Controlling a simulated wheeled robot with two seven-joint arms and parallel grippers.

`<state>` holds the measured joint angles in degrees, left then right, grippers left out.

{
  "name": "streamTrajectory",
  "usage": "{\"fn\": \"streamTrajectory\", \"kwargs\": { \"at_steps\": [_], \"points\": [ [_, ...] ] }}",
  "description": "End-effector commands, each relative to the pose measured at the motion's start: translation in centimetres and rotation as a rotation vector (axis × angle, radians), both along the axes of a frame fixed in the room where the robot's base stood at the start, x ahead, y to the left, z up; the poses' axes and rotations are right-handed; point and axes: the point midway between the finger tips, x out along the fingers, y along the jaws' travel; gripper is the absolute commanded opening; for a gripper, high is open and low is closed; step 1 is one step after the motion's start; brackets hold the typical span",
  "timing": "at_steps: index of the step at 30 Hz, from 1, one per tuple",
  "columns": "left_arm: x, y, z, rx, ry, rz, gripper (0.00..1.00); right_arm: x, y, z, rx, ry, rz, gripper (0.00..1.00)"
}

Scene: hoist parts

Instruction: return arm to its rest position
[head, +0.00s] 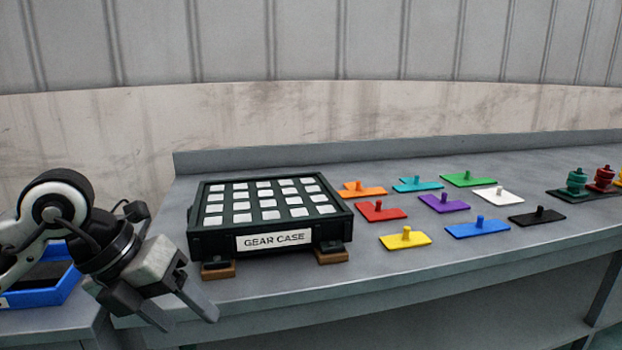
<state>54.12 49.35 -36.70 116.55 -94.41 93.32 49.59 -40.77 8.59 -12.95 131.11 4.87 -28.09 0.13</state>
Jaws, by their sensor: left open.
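My left gripper (190,312) is in the head view at the lower left, its arm coming in from the left edge. Its fingers point down and to the right, spread apart with nothing between them. It hangs in front of the table's left front corner, left of and nearer than the gear case (262,246). The gripper appears apart from the case. My right gripper is not in view.
The dark gear case sits on wooden blocks (332,257) on the grey table (330,290). Several coloured plates with pegs, including a yellow one (405,240), lie to its right. Stacked parts (577,184) stand at the far right. A blue tray (52,292) is behind my left arm.

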Motion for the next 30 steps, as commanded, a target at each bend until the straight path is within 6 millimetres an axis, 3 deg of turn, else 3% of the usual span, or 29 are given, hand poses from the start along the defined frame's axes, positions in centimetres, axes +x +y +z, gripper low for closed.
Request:
{"fn": "streamTrajectory", "kwargs": {
  "at_steps": [5, 6, 9, 12, 15, 17, 20, 24, 27, 30],
  "points": [
    [-4.0, -8.1, 0.2, -0.417, 0.13, -0.172, 0.61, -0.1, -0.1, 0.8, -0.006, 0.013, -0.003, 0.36],
    [-5.2, -10.2, 1.0, -0.572, 0.171, -0.196, 0.61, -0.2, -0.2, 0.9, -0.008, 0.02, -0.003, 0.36],
    [-7.0, -13.9, 4.6, -1.002, 0.273, -0.159, 0.61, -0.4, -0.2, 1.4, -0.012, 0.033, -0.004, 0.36],
    [-6.1, -14.3, 7.7, -1.406, 0.364, 0.038, 0.61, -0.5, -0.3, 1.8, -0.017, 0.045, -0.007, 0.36],
    [-3.3, -12.2, 7.9, -1.723, 0.452, 0.386, 0.61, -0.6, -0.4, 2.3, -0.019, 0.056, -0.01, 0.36],
    [-1.7, -10.1, 6.0, -1.851, 0.505, 0.655, 0.61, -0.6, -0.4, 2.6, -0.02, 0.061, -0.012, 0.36],
    [-0.7, -6.5, -0.3, -1.932, 0.604, 1.168, 0.61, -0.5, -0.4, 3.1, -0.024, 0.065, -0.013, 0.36],
    [-3.8, -3.7, -9.5, -1.822, 0.742, 1.74, 0.61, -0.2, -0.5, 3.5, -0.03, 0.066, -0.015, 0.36],
    [-7.1, -3.1, -14.1, -1.691, 0.831, 2.012, 0.61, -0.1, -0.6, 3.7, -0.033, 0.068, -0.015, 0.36],
    [-9.9, -3.0, -16.8, -1.58, 0.899, 2.175, 0.61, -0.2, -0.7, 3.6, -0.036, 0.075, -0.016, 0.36]
  ]
}}
